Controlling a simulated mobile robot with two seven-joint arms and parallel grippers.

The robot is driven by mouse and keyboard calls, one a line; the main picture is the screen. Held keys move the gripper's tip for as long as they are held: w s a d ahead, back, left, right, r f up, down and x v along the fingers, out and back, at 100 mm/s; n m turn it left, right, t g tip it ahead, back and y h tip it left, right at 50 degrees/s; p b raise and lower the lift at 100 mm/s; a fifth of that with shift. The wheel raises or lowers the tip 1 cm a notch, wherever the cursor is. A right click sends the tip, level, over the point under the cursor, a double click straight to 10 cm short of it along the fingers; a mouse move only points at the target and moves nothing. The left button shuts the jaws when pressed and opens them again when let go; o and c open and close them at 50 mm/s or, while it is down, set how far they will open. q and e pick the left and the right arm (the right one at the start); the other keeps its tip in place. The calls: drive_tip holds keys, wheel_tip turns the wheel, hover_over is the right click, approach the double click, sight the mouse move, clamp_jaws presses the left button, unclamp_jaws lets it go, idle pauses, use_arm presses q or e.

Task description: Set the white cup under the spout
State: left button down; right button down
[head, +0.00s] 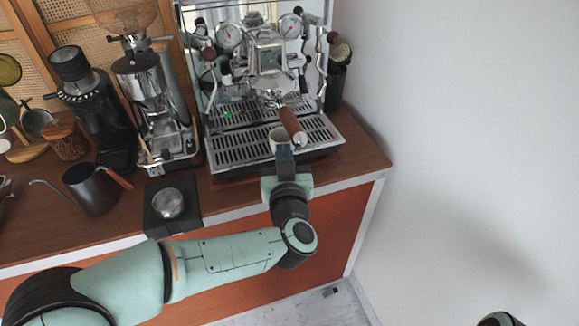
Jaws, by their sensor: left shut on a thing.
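The white cup (278,134) is over the front part of the espresso machine's slotted drip tray (230,157), just in front of and below the portafilter with its brown wooden handle (291,124). My left gripper (284,152) reaches in from the counter's front and is shut on the cup, hiding its near side. Whether the cup touches the tray is unclear. The spout is hidden around the portafilter head. My right gripper is not in view; only a small piece of my own body shows at the bottom right.
The chrome espresso machine (262,58) stands at the back right of the wooden counter (335,165). Left of it are a chrome grinder (150,95), a black grinder (98,105), a dark kettle (90,190) and a black tamping stand (155,220). A white wall (470,120) bounds the right.

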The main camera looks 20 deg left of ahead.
sight(275, 140)
use_arm(q)
drive_tip(key=shift+w+a+f+p, duration=0.1)
drive_tip(key=shift+w+a+p, duration=0.15)
drive_tip(key=shift+w+a, duration=0.55)
drive_tip(key=shift+w+a+f+p, duration=0.15)
drive_tip(key=shift+w+a, duration=0.3)
drive_tip(key=shift+w, duration=0.6)
drive_tip(key=shift+w+a+r+p, duration=0.1)
drive_tip(key=shift+w+a+p, duration=0.2)
drive_tip(key=shift+w+a, duration=0.5)
drive_tip(key=shift+w+d+f, duration=0.15)
drive_tip(key=shift+d+f, duration=0.05)
drive_tip(key=shift+f, duration=0.15)
drive_tip(key=c, duration=1.2)
unclamp_jaws()
drive_tip(key=shift+o, duration=0.2)
drive_tip(key=v, duration=1.3)
drive_tip(key=shift+s+d, duration=0.2)
drive_tip(key=shift+f, duration=0.1)
